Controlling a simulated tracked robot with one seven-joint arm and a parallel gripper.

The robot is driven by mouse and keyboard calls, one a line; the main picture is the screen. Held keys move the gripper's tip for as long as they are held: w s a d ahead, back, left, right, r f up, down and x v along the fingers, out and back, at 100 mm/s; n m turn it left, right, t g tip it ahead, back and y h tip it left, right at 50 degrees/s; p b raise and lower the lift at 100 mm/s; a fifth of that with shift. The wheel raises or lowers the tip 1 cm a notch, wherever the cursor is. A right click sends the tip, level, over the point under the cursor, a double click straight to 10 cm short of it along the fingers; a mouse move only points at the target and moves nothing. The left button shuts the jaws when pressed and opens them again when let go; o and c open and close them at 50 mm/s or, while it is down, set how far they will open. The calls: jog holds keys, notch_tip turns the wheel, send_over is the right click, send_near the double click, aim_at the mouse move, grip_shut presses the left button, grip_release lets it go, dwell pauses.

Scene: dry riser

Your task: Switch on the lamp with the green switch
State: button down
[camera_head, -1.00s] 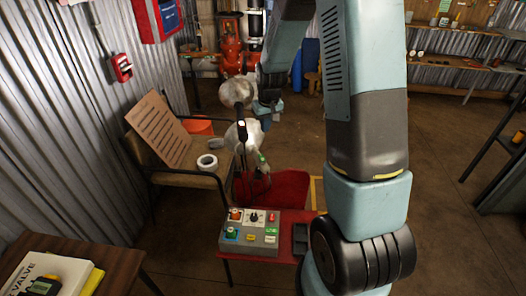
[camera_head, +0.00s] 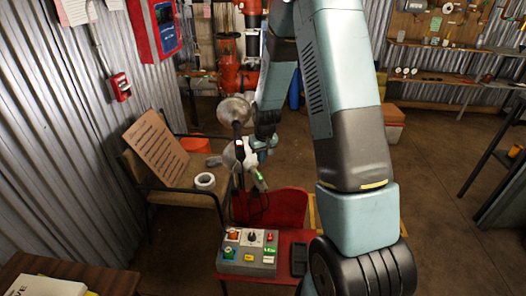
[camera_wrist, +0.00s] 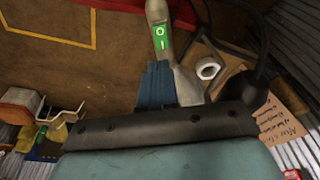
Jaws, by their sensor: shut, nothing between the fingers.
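The lamp with the green switch has a pale grey body (camera_wrist: 187,82), also visible in the head view (camera_head: 246,157). Its green switch (camera_wrist: 161,38) has white marks and faces the wrist camera; in the head view the switch (camera_head: 261,184) is a small green spot. My gripper (camera_head: 263,147) is by the lamp body, above the switch. In the wrist view the blue fingers (camera_wrist: 157,72) are together and empty, their tips just short of the switch; I cannot tell whether they touch the lamp. The lamp's far side is hidden.
A black lamp part (camera_wrist: 240,87) stands close beside the grey body. Open floor lies right.

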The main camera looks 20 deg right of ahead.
aim_at(259, 174)
jog(key=shift+w+a+f, duration=0.1)
jog(key=shift+w+f, duration=0.15)
jog(key=shift+f, duration=1)
jog(key=shift+w+d+f, duration=0.1)
jog(key=shift+w+f, duration=0.15)
jog(key=shift+f, duration=1.05)
jog(key=shift+w+a+f, duration=0.1)
jog(key=shift+w+f, duration=0.15)
jog(key=shift+f, duration=1)
